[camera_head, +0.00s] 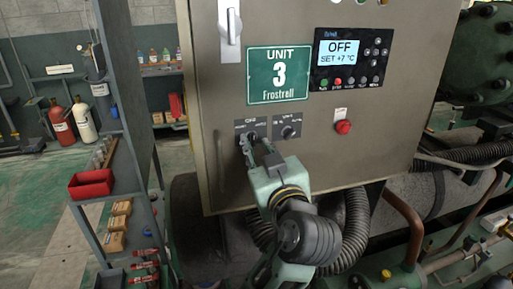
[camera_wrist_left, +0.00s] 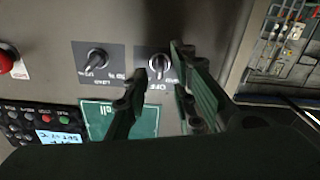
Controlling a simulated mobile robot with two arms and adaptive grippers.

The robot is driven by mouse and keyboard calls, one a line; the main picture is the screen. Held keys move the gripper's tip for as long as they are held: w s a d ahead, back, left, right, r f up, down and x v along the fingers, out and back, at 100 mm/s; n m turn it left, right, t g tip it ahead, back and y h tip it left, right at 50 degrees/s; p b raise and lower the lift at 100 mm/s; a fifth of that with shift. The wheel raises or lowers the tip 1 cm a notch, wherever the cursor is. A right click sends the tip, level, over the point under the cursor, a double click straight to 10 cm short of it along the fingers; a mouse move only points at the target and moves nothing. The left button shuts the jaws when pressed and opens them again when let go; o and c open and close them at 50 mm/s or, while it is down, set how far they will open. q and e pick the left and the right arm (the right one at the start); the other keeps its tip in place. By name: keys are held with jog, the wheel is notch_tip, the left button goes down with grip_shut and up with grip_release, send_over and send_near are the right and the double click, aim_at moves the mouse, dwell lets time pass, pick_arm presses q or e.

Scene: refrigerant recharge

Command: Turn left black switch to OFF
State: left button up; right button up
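The left black switch (camera_head: 250,131) is on a dark plate on the front of the cabinet, below the green UNIT 3 sign. My left gripper (camera_head: 255,143) is right in front of it and partly covers it. In the left wrist view, the left switch (camera_wrist_left: 158,66) shows between the two spread fingers of my left gripper (camera_wrist_left: 157,75). The fingers stand apart on either side of the knob, and I cannot tell whether they touch it. The gripper is open. My right gripper is in neither view.
A second black switch (camera_head: 288,131) sits just right of the left one. A red button (camera_head: 343,127) is farther right. The display (camera_head: 340,52) above reads OFF, SET +7 °C. A shelf rack with a red bin (camera_head: 91,184) stands left; pipes and hoses run below and right.

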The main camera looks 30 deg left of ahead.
pick_arm(q)
jog(key=b+v, duration=0.1)
jog(key=v, duration=0.5)
jog(key=shift+s+d, duration=0.25)
jog(key=shift+d, duration=0.05)
